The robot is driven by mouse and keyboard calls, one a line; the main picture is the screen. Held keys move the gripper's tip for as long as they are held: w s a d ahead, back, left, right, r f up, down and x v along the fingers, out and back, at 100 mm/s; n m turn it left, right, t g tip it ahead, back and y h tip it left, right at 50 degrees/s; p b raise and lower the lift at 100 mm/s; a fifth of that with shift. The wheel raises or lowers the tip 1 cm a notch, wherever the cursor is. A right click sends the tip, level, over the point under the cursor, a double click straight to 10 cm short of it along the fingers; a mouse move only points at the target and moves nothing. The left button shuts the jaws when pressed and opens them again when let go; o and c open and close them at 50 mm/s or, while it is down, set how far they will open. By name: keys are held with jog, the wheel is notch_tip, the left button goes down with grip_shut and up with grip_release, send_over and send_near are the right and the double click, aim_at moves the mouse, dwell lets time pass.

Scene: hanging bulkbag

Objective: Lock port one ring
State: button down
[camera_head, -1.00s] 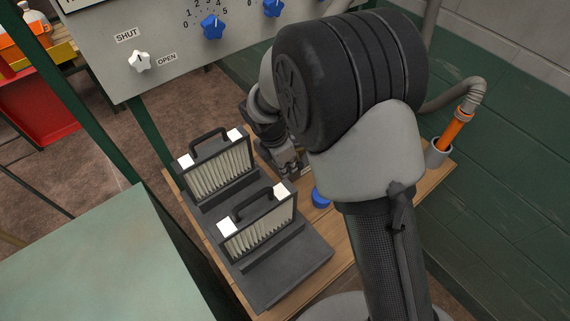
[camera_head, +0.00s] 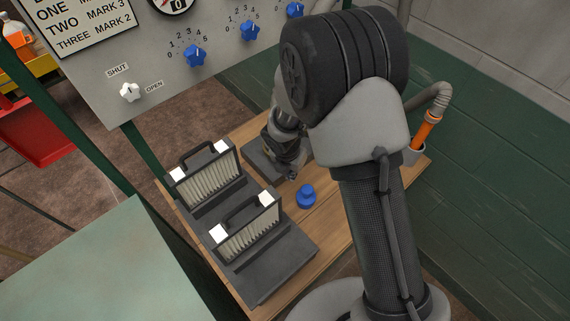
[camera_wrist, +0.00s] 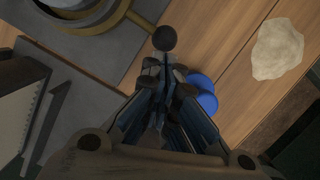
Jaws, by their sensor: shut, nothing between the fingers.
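In the wrist view, a grey plate (camera_wrist: 105,52) at upper left carries a round port with a dull yellowish ring (camera_wrist: 128,8). A short bar from the ring ends in a black ball knob (camera_wrist: 164,39). My gripper (camera_wrist: 166,68) is shut and empty, its fingertips just below the knob in the picture. I cannot tell whether they touch it. In the head view, my gripper (camera_head: 291,174) is low over the table beside the grey plate (camera_head: 259,161); my arm hides the ring and much of the plate there.
A blue knobbed piece (camera_head: 306,196) stands close by the gripper on the wooden table (camera_head: 330,225). Two pleated filters (camera_head: 207,180) with handles stand left. A pale lump (camera_wrist: 277,48) lies right in the wrist view. A control panel (camera_head: 125,55) stands behind; an orange-handled hose (camera_head: 427,128) is at right.

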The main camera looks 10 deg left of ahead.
jog(key=w+d+n+y+p, duration=0.1)
jog(key=w+d+n+p, duration=0.3)
jog(key=p, duration=0.6)
jog(key=shift+w+d+n, duration=0.2)
jog(key=shift+d+n, duration=0.05)
jog(key=shift+n, duration=0.05)
